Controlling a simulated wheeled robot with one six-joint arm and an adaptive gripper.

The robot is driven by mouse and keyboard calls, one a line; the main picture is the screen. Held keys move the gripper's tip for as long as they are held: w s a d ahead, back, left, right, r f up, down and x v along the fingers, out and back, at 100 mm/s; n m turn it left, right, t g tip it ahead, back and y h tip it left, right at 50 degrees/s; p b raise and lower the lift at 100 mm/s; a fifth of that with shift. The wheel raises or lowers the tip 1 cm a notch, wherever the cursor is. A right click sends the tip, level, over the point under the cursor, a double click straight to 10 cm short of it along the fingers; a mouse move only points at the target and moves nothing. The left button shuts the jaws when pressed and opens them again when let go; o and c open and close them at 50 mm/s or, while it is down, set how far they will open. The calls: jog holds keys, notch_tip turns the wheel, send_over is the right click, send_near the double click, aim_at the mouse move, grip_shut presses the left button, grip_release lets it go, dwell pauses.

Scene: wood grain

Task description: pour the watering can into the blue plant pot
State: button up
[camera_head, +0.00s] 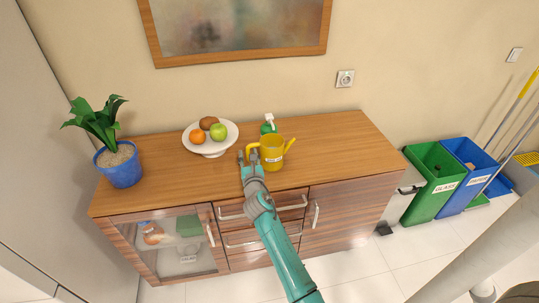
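A yellow watering can (272,155) stands upright on the wooden cabinet top, its spout to the right and its handle (249,147) to the left. My gripper (248,156) is at the handle side of the can, with its fingers apart to either side of the handle's lower part. I cannot tell whether they touch it.
A green spray bottle (268,127) with a white head is close behind the can. The cabinet top (345,143) is clear at right.

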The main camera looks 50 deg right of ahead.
aim_at(248, 145)
grip_shut()
jog(key=shift+r, duration=0.25)
jog(key=shift+r, duration=0.75)
jog(key=shift+r, duration=0.1)
jog(key=shift+r, duration=1.5)
